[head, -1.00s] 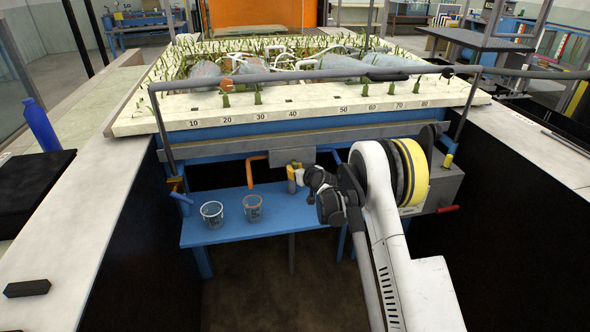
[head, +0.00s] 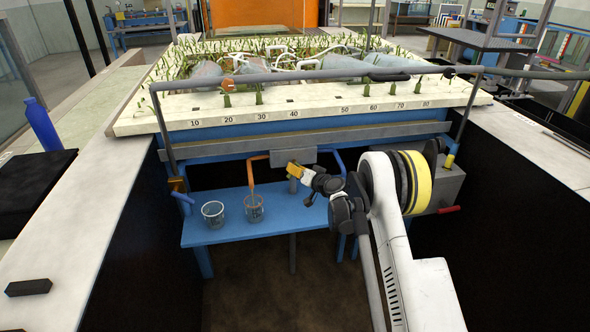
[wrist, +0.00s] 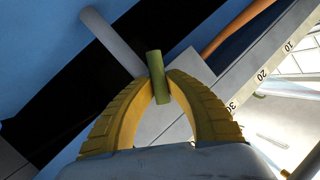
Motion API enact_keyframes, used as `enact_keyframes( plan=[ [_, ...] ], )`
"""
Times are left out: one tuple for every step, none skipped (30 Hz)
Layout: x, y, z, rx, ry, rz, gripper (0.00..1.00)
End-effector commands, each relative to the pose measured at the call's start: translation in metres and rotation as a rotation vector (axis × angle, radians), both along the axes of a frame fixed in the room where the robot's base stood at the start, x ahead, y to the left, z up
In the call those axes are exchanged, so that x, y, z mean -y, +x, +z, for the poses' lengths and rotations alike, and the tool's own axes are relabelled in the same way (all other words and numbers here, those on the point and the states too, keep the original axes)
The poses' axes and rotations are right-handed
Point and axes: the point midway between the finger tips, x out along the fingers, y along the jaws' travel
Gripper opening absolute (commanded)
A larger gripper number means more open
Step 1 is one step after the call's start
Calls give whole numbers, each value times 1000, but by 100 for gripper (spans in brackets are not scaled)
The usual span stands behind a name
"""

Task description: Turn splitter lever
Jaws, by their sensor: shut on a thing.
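My gripper (head: 294,171) is in front of the grey splitter box (head: 305,157) under the tank's front edge. In the wrist view its yellow fingers are shut on the olive lever handle (wrist: 154,66), a short round bar standing between the fingertips. In the head view the lever is hidden by the gripper. An orange pipe (head: 252,172) comes out left of the box and points down at the orange-rimmed beaker (head: 254,210). I cannot tell how full either is.
Both beakers stand on a low blue shelf (head: 225,235). A blue pipe (head: 338,162) shows right of the box. The planted tank with a numbered front edge (head: 330,112) is above. White counters (head: 85,200) flank the gap on both sides.

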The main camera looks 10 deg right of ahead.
Motion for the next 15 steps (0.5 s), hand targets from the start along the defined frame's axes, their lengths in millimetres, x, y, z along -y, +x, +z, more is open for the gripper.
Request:
enact_keyframes(
  plan=[
    [-1, 0, 0, 0, 17, 1, 0],
    [-1, 0, 0, 0, 27, 1, 0],
    [-1, 0, 1, 0, 38, 1, 0],
    [-1, 0, 1, 0, 45, 2, 0],
    [-1, 0, 1, 0, 51, 1, 0],
    [-1, 0, 1, 0, 57, 1, 0],
    [-2, 0, 1, 0, 61, 1, 0],
    [-2, 0, 1, 0, 64, 1, 0],
    [-2, 0, 1, 0, 68, 1, 0],
    [-2, 0, 1, 0, 69, 1, 0],
    [-2, 0, 1, 0, 70, 1, 0],
    [-2, 0, 1, 0, 71, 2, 0],
    [-2, 0, 1, 0, 71, 2, 0],
    [-2, 0, 1, 0, 71, 2, 0],
    [-2, 0, 1, 0, 71, 2, 0]
  ],
)
